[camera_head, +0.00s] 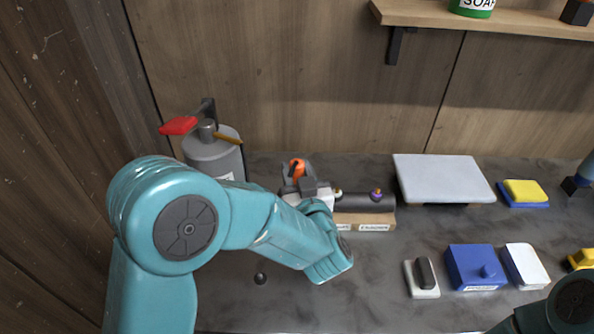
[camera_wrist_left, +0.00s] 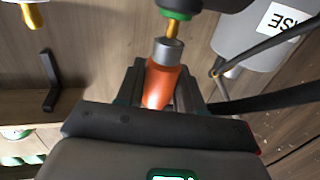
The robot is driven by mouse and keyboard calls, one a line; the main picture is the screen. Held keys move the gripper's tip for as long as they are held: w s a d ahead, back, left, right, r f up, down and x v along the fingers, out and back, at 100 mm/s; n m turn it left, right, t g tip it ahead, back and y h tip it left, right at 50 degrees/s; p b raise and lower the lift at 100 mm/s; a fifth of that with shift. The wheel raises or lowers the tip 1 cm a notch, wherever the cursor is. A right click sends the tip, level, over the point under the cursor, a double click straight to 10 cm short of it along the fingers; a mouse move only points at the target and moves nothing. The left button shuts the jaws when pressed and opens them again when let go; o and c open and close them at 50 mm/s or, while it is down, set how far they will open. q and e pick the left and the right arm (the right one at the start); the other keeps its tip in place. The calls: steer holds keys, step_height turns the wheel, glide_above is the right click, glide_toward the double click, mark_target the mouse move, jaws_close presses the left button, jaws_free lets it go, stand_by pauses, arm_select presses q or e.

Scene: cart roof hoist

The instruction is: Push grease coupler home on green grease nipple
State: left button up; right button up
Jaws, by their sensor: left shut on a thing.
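My left gripper (camera_head: 305,188) is shut on the orange grease coupler (camera_wrist_left: 164,84), which also shows in the head view (camera_head: 297,169). The coupler's grey metal mouth (camera_wrist_left: 168,50) points at the green-ringed grease nipple (camera_wrist_left: 173,27). The nipple's brass tip meets the mouth, with some brass still showing between the mouth and the green ring. I cannot tell how deep the tip sits. The green nipple is hidden behind the gripper in the head view. A dark shaft on a labelled wooden block (camera_head: 374,226) carries a purple-ringed nipple (camera_head: 376,194) and a pale-ringed nipple (camera_head: 338,193).
A grey grease canister (camera_head: 214,157) with a red lever (camera_head: 178,126) stands left of the block. A black hose (camera_wrist_left: 265,103) runs beside the gripper. A raised grey plate (camera_head: 443,178), a blue box (camera_head: 474,267) and a yellow sponge (camera_head: 525,190) lie to the right.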

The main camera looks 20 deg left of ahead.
arm_select(q)
steer(key=shift+f+b, duration=0.7)
steer(key=shift+f, duration=0.2)
steer(key=o, duration=1.2)
steer(key=shift+o, duration=0.2)
